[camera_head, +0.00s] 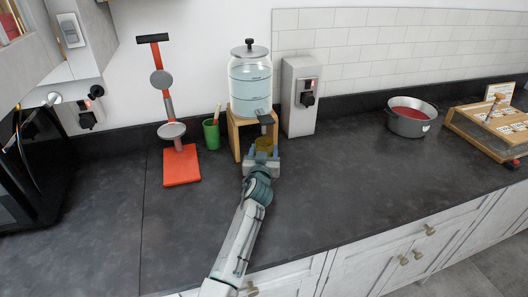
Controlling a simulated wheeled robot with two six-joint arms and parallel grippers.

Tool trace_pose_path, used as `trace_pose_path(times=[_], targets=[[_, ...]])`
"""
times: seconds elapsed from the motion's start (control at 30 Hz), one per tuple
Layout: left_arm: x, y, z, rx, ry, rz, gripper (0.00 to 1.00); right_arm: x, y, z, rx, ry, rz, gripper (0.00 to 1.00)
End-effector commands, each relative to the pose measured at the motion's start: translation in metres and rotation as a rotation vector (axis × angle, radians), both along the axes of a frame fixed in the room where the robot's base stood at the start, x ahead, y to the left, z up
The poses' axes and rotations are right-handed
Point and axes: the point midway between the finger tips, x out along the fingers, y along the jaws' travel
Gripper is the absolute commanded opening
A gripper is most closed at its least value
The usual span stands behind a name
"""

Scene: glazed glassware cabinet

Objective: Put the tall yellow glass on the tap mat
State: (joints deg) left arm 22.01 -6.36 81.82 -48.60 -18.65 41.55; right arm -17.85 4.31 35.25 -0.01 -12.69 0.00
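A yellow glass (264,145) stands upright just below the black tap of the water dispenser (250,85), in front of its wooden stand. My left gripper (263,157) reaches in from the front with its two fingers on either side of the glass. It is too small to tell whether the fingers press on the glass or stand slightly apart from it. The lower part of the glass and any tap mat beneath it are hidden behind the gripper. My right gripper is not in view.
A green cup (211,134) stands left of the wooden stand (234,140), beside a red-based stand (181,166). A grey box (299,97) stands right of the dispenser. A pot (410,117) and a wooden crate (490,128) are further right. The front right counter is clear.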

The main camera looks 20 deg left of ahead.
Motion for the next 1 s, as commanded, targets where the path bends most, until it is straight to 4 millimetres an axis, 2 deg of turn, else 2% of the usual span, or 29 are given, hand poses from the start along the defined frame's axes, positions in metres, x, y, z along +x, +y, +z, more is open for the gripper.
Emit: trace_pose_path(times=[0.03, 0.07, 0.3, 0.47, 0.57, 1.0], targets=[[0.0, 0.0, 0.001, 0.0, 0.0, 0.0, 0.68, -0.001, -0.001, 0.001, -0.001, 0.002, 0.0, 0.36], [0.0, 0.0, 0.001, 0.0, 0.0, 0.0, 0.72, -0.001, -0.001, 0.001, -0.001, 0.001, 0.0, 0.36], [0.0, 0.0, 0.001, 0.0, 0.0, 0.0, 0.72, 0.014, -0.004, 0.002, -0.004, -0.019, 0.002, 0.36], [0.0, 0.0, 0.008, -0.001, 0.0, 0.0, 0.72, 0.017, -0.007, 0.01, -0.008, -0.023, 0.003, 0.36], [-0.013, -0.003, 0.002, -0.003, 0.0, 0.0, 0.72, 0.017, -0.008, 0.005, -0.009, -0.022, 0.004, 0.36], [-0.099, -0.02, 0.003, -0.004, -0.001, 0.0, 0.72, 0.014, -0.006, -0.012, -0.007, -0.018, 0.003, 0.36]])
